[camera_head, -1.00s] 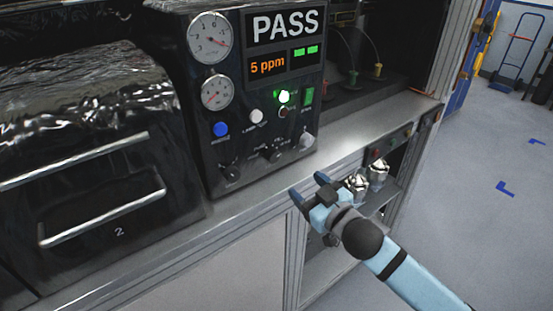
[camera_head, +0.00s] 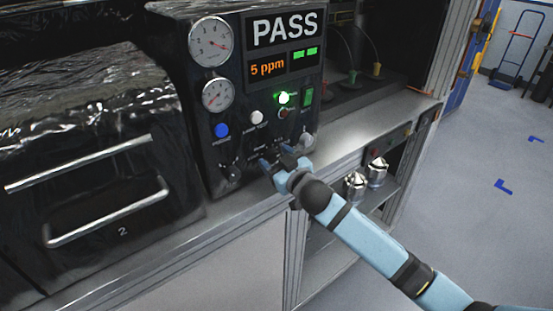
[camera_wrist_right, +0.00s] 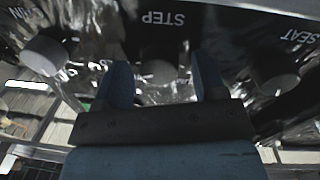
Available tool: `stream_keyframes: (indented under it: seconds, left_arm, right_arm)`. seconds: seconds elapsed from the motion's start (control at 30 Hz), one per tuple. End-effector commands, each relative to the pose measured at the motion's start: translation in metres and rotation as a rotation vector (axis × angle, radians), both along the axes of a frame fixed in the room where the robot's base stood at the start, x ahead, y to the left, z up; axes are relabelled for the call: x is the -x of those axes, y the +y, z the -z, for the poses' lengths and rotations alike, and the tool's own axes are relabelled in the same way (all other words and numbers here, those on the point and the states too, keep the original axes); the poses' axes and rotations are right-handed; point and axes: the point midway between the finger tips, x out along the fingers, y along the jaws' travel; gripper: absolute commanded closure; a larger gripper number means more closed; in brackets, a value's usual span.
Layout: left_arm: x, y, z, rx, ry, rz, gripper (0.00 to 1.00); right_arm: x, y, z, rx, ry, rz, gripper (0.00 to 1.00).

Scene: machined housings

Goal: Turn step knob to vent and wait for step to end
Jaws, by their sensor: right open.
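The step knob (camera_wrist_right: 158,72) is a grey round knob under the upside-down STEP label in the right wrist view. My right gripper (camera_wrist_right: 155,85) is open, with one blue finger on each side of that knob. I cannot tell whether the fingers touch it. In the head view my right gripper (camera_head: 274,156) is at the lower part of the black control panel (camera_head: 210,150) and hides most of the step knob. The panel's display (camera_head: 286,28) reads PASS, with 5 ppm below. A round green lamp (camera_head: 284,98) is lit. My left gripper is not in view.
A knob (camera_wrist_right: 280,85) beside the SEAT label and another knob (camera_wrist_right: 45,52) flank the step knob. Two gauges (camera_head: 210,41), a blue button (camera_head: 221,130) and a white button (camera_head: 257,117) are on the panel. A metal ledge (camera_head: 345,140) runs below. Shiny fittings (camera_head: 376,172) stand on a lower shelf.

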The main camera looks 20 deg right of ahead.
Motion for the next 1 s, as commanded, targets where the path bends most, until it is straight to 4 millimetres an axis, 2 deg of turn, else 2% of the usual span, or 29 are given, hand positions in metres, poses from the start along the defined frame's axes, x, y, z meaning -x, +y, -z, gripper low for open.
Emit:
stream_keyframes:
  seconds: [0.1, 0.3, 0.67, 1.0]
  left_arm:
    - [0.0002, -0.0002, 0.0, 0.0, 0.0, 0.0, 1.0]
    - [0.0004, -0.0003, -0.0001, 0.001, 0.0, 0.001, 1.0]
    - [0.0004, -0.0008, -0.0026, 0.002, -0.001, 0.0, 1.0]
    - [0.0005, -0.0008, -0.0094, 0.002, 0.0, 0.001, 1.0]
  right_arm:
    - [0.0003, 0.0, 0.0001, 0.0, 0.0, 0.0, 0.38]
    - [0.0004, -0.0001, 0.0001, 0.0, 0.0, 0.0, 0.84]
    - [0.0006, -0.0003, 0.0, 0.041, -0.015, 0.0, 0.85]
    - [0.0007, -0.0001, -0.0001, 0.255, -0.091, 0.001, 0.85]
